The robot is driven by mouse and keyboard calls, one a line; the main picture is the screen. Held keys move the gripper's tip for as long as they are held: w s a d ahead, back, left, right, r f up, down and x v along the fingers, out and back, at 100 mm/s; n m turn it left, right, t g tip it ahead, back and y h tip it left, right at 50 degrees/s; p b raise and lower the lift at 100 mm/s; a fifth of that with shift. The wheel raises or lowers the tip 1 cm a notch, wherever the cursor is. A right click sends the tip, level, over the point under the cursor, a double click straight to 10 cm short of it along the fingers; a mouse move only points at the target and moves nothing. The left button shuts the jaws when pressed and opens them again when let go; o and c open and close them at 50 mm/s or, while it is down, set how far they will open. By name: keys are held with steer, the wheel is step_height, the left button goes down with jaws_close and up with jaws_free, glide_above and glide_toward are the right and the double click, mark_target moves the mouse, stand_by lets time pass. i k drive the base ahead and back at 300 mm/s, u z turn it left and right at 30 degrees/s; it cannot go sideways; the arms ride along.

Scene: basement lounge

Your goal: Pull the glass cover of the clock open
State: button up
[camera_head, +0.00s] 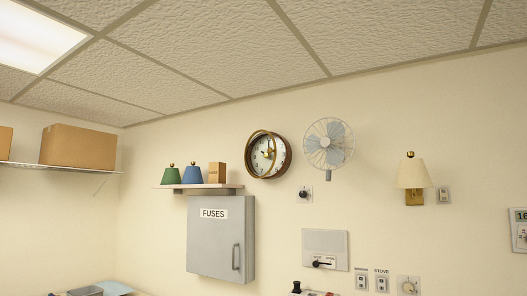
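The round clock (284,170) hangs high on the back wall, just left of the picture's middle. It has a dark brown and brass case and a pale face with dark marks. A narrower gold ring (250,143) shows in front of the left part of the face, and it looks like the cover's rim standing at an angle to the case. The glass itself is too clear and small to make out. My gripper is not in view.
A small shelf (212,186) with green and blue cones and a wooden box is left of the clock, above a grey fuse cabinet (215,245). A wall fan (328,146) hangs close on the right. A lamp (413,174) is farther right.

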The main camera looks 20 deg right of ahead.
mark_target(269, 150)
steer(key=u, duration=0.3)
steer(key=i, duration=0.9)
steer(key=u, duration=0.1)
